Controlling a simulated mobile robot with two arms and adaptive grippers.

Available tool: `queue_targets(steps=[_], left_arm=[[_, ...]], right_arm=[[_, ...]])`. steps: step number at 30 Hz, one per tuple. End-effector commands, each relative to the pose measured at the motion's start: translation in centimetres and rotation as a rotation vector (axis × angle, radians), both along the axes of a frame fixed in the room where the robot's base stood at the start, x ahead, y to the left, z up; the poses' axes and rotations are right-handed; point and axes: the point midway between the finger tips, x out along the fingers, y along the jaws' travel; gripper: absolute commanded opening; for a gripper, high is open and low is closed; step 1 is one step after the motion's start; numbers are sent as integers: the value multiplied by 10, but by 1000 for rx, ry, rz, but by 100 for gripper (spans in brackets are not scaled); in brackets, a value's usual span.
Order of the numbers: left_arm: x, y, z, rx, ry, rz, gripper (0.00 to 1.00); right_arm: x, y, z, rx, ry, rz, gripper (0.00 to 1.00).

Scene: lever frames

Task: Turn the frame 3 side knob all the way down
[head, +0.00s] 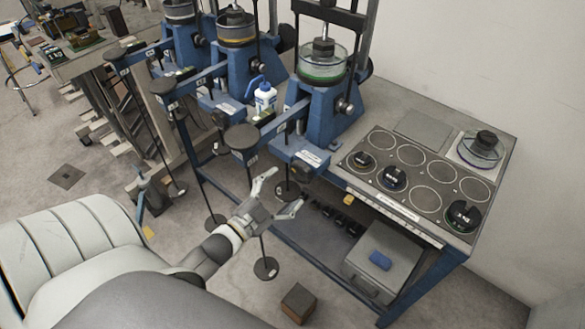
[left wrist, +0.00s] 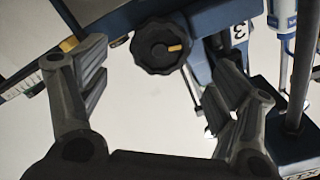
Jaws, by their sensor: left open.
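The frame 3 side knob (left wrist: 160,46) is a round, black, lobed knob with a yellow mark pointing right in the left wrist view. It lies ahead of and between my open left fingers, apart from them. A white "3" label is on the blue part to its right. In the head view the dark knob (head: 304,172) sits low on the front of the nearest blue lever frame (head: 328,118). My left gripper (head: 285,189) is open and empty, just left of and below the knob; it also shows in the left wrist view (left wrist: 158,72). My right gripper is not in view.
A bench panel (head: 415,180) with round places and black weights lies to the right. Lever arms and hanging weight rods stand to the left of my gripper. A white bottle (head: 264,98) stands between frames. A grey box (head: 384,262) is under the bench.

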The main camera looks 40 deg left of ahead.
Motion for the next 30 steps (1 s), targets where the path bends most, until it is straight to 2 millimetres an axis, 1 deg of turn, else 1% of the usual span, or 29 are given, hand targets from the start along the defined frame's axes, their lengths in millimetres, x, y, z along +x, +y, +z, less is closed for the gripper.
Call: queue_targets(steps=[1,6,9,12,16,30], left_arm=[[-12,1,-1,0,3,1,84],[-42,3,0,-1,2,1,84],[-54,5,0,-1,0,1,84],[-61,5,0,0,-1,1,84],[-64,5,1,0,-3,0,84],[-64,5,1,0,-1,0,84]], right_arm=[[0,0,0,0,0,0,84],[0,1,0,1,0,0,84],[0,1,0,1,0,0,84],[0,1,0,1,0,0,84],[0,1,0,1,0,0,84],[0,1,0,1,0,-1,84]])
